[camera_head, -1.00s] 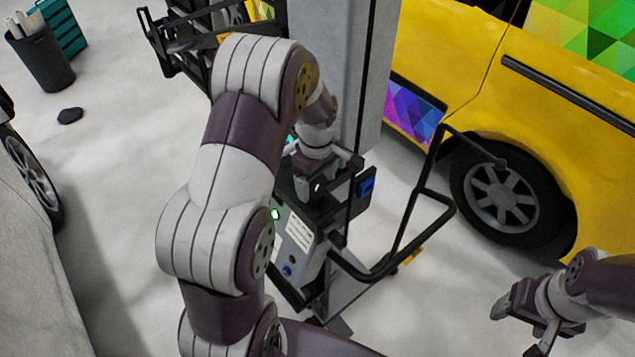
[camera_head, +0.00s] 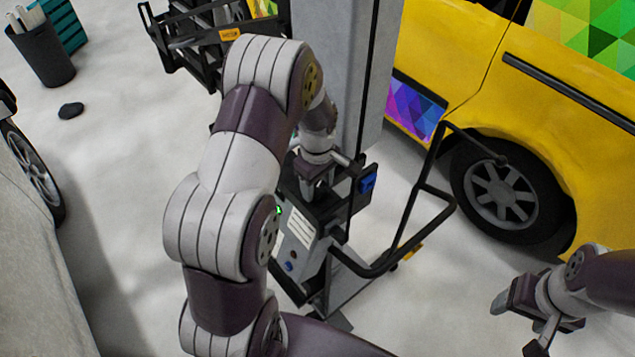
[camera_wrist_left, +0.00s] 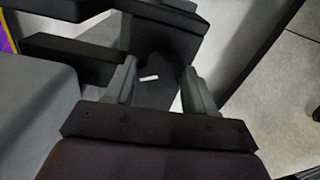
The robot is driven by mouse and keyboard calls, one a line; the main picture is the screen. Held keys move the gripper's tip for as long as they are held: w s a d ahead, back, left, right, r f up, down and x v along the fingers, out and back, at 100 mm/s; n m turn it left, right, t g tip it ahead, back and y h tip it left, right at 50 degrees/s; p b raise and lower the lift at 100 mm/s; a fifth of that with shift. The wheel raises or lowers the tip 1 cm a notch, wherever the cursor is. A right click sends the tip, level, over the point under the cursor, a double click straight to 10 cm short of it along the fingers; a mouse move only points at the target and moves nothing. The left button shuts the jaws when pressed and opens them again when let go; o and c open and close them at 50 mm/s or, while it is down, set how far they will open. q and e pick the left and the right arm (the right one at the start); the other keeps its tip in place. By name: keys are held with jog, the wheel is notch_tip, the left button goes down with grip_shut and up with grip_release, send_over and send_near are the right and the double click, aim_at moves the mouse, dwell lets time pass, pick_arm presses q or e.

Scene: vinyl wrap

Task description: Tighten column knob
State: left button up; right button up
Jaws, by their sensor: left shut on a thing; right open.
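The grey column (camera_head: 352,60) stands upright in the middle of the head view. A dark control box (camera_head: 298,228) with a white label is at its lower part. My left gripper (camera_head: 318,183) is at the column just above this box. In the left wrist view, the fingers of my left gripper (camera_wrist_left: 158,88) are shut on the dark knob (camera_wrist_left: 150,65), which has a small white mark. The knob is hidden in the head view by my gripper. My right gripper (camera_head: 515,315) is open and empty at the lower right, away from the column.
A black tubular handle (camera_head: 410,225) juts out to the right of the column. The yellow vehicle (camera_head: 450,60) stands behind it at right. A black rack (camera_head: 185,40) is left of the column. A dark bin (camera_head: 42,52) stands far left. The floor between is mostly clear.

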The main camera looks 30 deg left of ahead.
pick_arm(q)
jog(key=m, duration=0.6)
jog(key=shift+w+r, duration=0.1)
jog(key=m, duration=0.5)
jog(key=shift+m, duration=0.4)
jog(key=m, duration=0.6)
jog(key=shift+a, duration=0.1)
jog(key=m, duration=0.5)
jog(key=shift+w+r, duration=0.1)
jog(key=shift+m, duration=0.5)
jog(key=o, duration=1)
jog(key=shift+o, duration=0.2)
